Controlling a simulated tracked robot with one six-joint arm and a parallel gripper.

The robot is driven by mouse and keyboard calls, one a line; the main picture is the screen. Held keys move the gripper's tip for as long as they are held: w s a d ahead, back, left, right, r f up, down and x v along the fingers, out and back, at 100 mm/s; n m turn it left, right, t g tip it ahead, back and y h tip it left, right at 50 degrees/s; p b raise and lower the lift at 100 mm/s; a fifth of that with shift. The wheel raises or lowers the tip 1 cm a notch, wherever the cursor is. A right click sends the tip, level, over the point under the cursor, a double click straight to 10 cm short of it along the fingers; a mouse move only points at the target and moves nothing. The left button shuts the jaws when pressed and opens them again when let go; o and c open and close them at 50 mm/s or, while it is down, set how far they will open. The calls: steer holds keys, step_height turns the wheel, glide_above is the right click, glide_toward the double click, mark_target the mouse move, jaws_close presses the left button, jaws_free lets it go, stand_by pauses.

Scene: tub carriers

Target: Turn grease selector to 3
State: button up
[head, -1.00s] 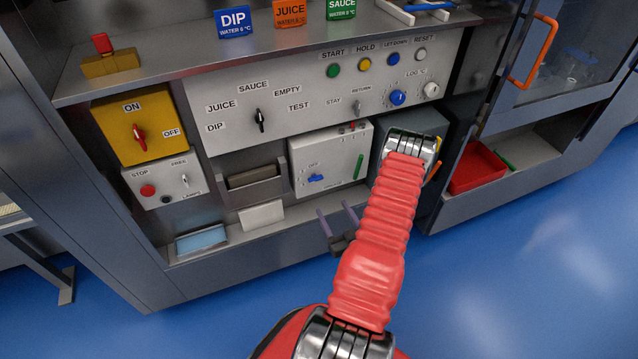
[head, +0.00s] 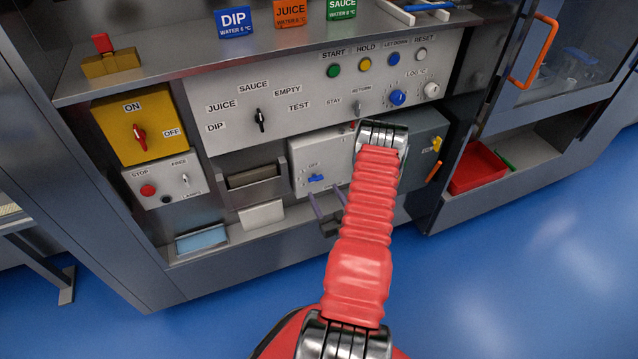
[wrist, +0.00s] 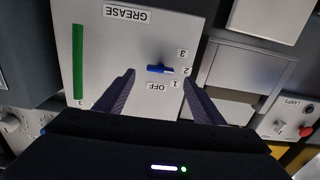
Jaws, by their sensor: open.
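The grease selector is a small blue knob (wrist: 158,70) on the white GREASE panel (wrist: 110,45), which looks upside down in the wrist view. Its bar lies about level there, with one end towards the 2 between marks 3 and 1; OFF is below it. In the head view the knob (head: 316,179) sits low on the panel (head: 310,152), left of my arm. My gripper (wrist: 158,75) is open, dark fingers apart on either side of the knob in the wrist view. Contact cannot be told. In the head view the gripper (head: 326,203) shows below the knob.
A green gauge strip (wrist: 78,62) stands on the same panel. A grey box with a yellow handle (head: 434,145) is to the right. A slotted tray (head: 252,178) and a stop-button box (head: 163,181) are to the left. A control panel (head: 300,95) lies above.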

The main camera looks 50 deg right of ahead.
mark_target(315, 178)
steer(key=x, duration=0.6)
steer(key=shift+w, duration=0.1)
steer(key=shift+c, duration=0.2)
steer(key=c, duration=0.9)
steer(key=shift+d, duration=0.3)
steer(key=shift+c, duration=0.5)
steer(key=shift+a, duration=0.15)
